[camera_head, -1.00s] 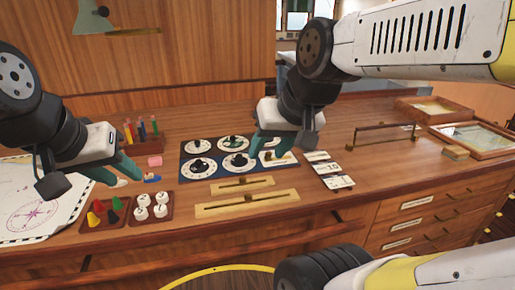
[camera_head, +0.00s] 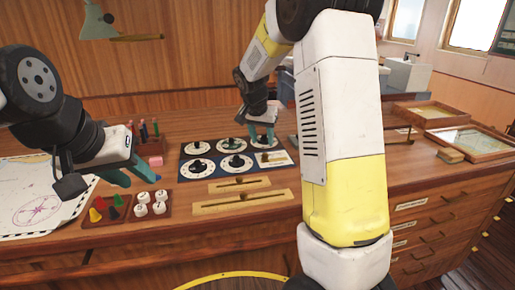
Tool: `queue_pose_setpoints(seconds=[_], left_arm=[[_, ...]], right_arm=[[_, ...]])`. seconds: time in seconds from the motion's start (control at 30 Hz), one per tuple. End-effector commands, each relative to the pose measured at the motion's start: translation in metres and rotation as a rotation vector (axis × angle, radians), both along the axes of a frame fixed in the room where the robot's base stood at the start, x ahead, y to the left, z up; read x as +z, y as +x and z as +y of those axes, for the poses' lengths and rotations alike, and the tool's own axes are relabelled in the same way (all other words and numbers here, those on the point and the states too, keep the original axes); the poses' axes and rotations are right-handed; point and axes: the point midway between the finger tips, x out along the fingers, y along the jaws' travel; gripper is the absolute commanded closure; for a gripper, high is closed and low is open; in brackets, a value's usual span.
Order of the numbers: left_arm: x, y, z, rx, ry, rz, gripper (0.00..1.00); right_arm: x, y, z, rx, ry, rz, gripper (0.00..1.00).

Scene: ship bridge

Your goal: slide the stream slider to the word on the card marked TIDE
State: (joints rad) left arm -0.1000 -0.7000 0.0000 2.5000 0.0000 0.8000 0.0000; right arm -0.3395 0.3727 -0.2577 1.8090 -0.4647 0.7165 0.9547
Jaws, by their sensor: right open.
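Two slider plates lie on the desk, the shorter upper slider (camera_head: 222,188) and the longer lower slider (camera_head: 265,200), each with a dark slot and a small knob near its middle. I cannot tell which is the stream slider. The cards are hidden behind my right arm, and no TIDE card can be read. My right gripper (camera_head: 262,140) is open and empty above the back right of the blue dial panel (camera_head: 211,169), behind both sliders. My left gripper (camera_head: 130,174) has its teal fingers apart, empty, above the small trays at the left.
A tray with coloured cones (camera_head: 108,209) and a tray with white pieces (camera_head: 152,204) sit left of the sliders. A chart (camera_head: 38,210) lies at far left. A pen rack and pink block (camera_head: 155,161) stand behind. Framed trays (camera_head: 470,142) are at right.

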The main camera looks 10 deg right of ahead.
Motion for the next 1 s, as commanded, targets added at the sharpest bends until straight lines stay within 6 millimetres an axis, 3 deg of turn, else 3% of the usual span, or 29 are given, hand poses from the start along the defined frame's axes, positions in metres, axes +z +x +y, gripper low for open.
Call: queue_pose_setpoints(seconds=[0.4, 0.8, 1.0], left_arm=[[0.000, 0.000, 0.000, 0.000, 0.000, 0.000, 0.64], [0.000, 0.000, 0.000, 0.000, 0.000, 0.000, 0.64], [0.000, 0.000, 0.000, 0.000, 0.000, 0.000, 0.64]], right_arm=[[-0.057, 0.019, -0.013, 0.000, 0.000, 0.004, 0.57], [-0.066, 0.022, -0.015, 0.001, 0.001, 0.002, 0.57], [-0.066, 0.022, -0.015, 0.001, 0.001, 0.002, 0.94]])
